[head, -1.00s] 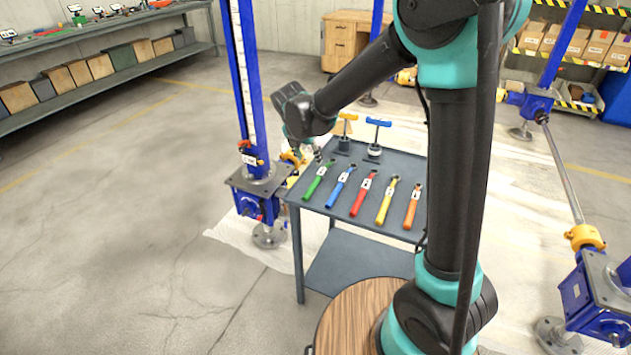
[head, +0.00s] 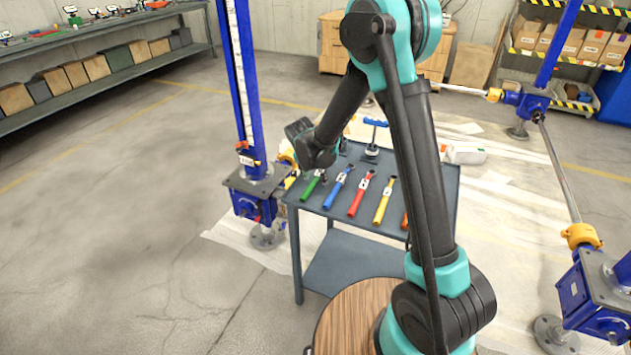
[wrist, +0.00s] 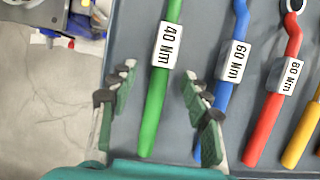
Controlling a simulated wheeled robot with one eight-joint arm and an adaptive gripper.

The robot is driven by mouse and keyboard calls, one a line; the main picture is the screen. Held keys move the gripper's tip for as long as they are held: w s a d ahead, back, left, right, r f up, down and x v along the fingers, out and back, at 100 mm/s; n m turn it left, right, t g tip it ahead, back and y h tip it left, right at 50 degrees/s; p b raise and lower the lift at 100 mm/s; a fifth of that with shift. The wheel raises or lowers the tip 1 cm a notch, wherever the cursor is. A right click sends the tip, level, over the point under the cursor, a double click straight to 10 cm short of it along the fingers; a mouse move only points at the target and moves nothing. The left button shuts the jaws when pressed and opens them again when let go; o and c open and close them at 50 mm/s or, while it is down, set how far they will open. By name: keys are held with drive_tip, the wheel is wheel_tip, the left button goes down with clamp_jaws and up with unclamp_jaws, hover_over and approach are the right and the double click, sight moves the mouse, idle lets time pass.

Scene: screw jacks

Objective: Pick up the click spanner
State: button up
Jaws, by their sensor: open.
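Several coloured spanners lie in a row on the grey cart top. The green spanner (wrist: 153,110), labelled 40 Nm, lies between the open fingers of my gripper (wrist: 157,85) in the wrist view, with no finger seen touching it. In the head view my gripper (head: 318,176) is over the head end of the green spanner (head: 310,189) and hides part of it. The blue spanner (wrist: 227,82), labelled 60 Nm, runs close by the right finger, which covers part of it. The red spanner (wrist: 270,120), labelled 80 Nm, and the yellow spanner (wrist: 303,135) lie further right.
The cart (head: 437,180) also bears a blue T-handled tool (head: 373,138) at its back. A blue screw jack (head: 255,190) stands close to the cart's left edge. My arm hides most of the orange spanner (head: 405,222). Open floor lies to the left.

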drive_tip(key=shift+w+f, duration=0.15)
drive_tip(key=shift+f, duration=0.2)
clamp_jaws()
